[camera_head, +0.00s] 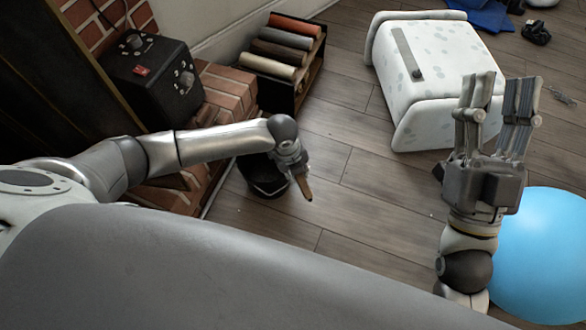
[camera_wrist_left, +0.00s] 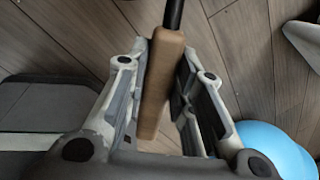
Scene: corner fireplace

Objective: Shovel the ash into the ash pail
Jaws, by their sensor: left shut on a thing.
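My left gripper (camera_head: 298,177) is low over the floor beside the brick hearth. In the left wrist view my left gripper (camera_wrist_left: 157,95) is shut on a brown wooden handle (camera_wrist_left: 158,80) with a black shaft. The handle's end (camera_head: 305,190) also shows in the head view; the tool's working end is out of sight. A dark round container (camera_head: 262,182), apparently the ash pail, stands on the floor by the hearth, partly hidden by my left arm. No ash is visible. My right gripper (camera_head: 497,100) points up at the right, its fingers apart and empty.
A black box (camera_head: 155,80) with knobs sits on the brick hearth (camera_head: 228,88). A rack (camera_head: 298,75) of coloured rolls stands beyond it. A white spotted pouf-like block (camera_head: 440,65) and a blue ball (camera_head: 550,255) are at right. The middle floor is clear.

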